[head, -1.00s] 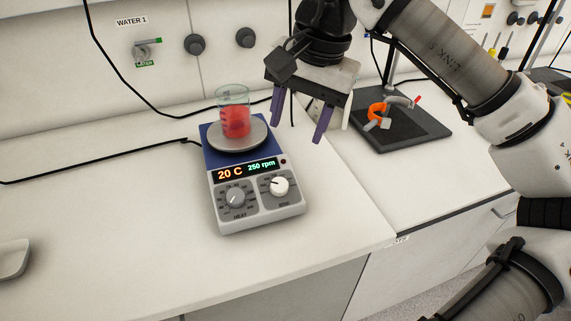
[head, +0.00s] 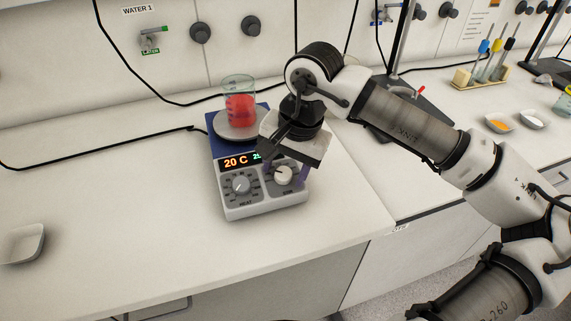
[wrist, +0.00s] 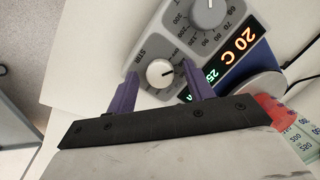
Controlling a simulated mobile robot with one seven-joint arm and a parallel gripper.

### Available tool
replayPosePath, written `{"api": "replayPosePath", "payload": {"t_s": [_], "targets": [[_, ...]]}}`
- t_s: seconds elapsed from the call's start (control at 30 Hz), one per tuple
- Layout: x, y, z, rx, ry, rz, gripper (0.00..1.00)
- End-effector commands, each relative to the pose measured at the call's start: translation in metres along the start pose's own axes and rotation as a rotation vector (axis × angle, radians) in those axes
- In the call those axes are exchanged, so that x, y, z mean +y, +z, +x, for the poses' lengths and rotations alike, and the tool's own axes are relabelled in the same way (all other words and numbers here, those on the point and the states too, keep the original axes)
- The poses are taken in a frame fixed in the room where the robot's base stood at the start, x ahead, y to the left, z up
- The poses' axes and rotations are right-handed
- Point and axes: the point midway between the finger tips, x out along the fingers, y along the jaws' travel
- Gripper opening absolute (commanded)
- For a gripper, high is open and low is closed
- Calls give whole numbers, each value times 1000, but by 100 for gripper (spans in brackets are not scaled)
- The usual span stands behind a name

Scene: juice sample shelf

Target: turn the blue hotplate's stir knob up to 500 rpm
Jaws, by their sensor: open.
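The blue hotplate (head: 212,152) stands on the bench with a grey front panel. Its white stir knob (head: 284,175) is at the right of the panel; it also shows in the wrist view (wrist: 160,73). The display (head: 236,162) reads 20 C; the rpm reading is partly hidden by my gripper. My gripper (head: 285,177) is over the stir knob, pointing down. In the wrist view its purple fingers (wrist: 158,88) are open, one on each side of the knob, with gaps between; I cannot tell if they reach its height.
A beaker of red liquid (head: 240,108) stands on the hotplate's round top, close behind my gripper. The grey heat knob (head: 240,184) is left of the stir knob. A white dish (head: 22,243) lies at the far left. The bench in front is clear.

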Motion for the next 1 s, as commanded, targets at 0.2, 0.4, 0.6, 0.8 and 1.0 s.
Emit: {"api": "replayPosePath", "payload": {"t_s": [0.2, 0.4, 0.6, 0.8, 1.0], "targets": [[0, 0, 0, 0, 0, 0, 47], [0, 0, 0, 0, 0, 0, 21], [0, 0, 0, 0, 0, 3, 8], [1, 0, 3, 0, -11, 45, 8], [2, 0, 6, 1, -39, 154, 8]]}}
